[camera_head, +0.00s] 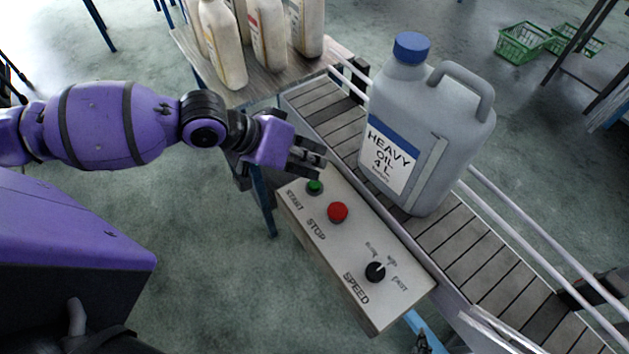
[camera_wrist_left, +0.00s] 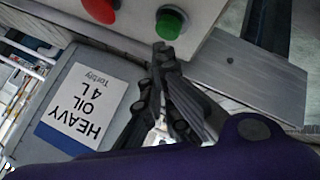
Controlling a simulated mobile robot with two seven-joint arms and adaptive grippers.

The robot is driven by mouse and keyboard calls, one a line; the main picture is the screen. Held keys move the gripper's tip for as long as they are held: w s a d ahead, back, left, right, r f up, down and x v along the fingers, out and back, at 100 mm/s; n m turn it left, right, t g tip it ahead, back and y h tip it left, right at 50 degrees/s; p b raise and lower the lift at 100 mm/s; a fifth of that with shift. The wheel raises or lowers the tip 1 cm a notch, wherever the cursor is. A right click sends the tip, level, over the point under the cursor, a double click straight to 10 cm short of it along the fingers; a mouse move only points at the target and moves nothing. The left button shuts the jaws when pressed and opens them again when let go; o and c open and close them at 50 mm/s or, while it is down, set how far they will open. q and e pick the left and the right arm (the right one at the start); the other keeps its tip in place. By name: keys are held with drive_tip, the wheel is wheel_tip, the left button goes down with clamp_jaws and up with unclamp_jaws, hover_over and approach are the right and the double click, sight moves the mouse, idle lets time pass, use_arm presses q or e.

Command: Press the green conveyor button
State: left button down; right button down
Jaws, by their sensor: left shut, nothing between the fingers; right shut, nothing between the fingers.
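The green START button (camera_head: 314,187) is on the sloping top of a beige control box (camera_head: 325,250). My left gripper (camera_head: 322,168) is shut and empty, with its fingertips just above and beside the green button. In the left wrist view, the fingertips (camera_wrist_left: 165,48) lie close below the green button (camera_wrist_left: 171,22); I cannot tell whether they touch it. The red STOP button (camera_head: 338,212) sits beside the green one and also shows in the wrist view (camera_wrist_left: 100,10). What appears to be the tip of my right gripper (camera_head: 422,342) shows small at the bottom edge, shut.
A grey HEAVY OIL canister (camera_head: 435,130) with a blue cap stands on the conveyor (camera_head: 470,245) right beside the box. A black SPEED knob (camera_head: 375,271) is on the box. Several pale bottles (camera_head: 268,35) stand on a wooden table behind. Green baskets (camera_head: 525,42) lie on the far floor.

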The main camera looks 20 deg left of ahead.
drive_tip(key=shift+w+a+r, duration=0.15)
drive_tip(key=shift+w+a, duration=0.05)
drive_tip(key=shift+w, duration=0.05)
use_arm(q)
drive_tip(key=shift+f, duration=0.1)
use_arm(e)
drive_tip(key=shift+w+a+r, duration=0.15)
drive_tip(key=shift+w, duration=0.15)
use_arm(q)
drive_tip(key=shift+f, duration=0.35)
use_arm(e)
drive_tip(key=shift+s+d, duration=0.2)
drive_tip(key=shift+d, duration=0.05)
use_arm(q)
drive_tip(key=shift+f, duration=0.15)
use_arm(e)
drive_tip(key=shift+s, duration=0.2)
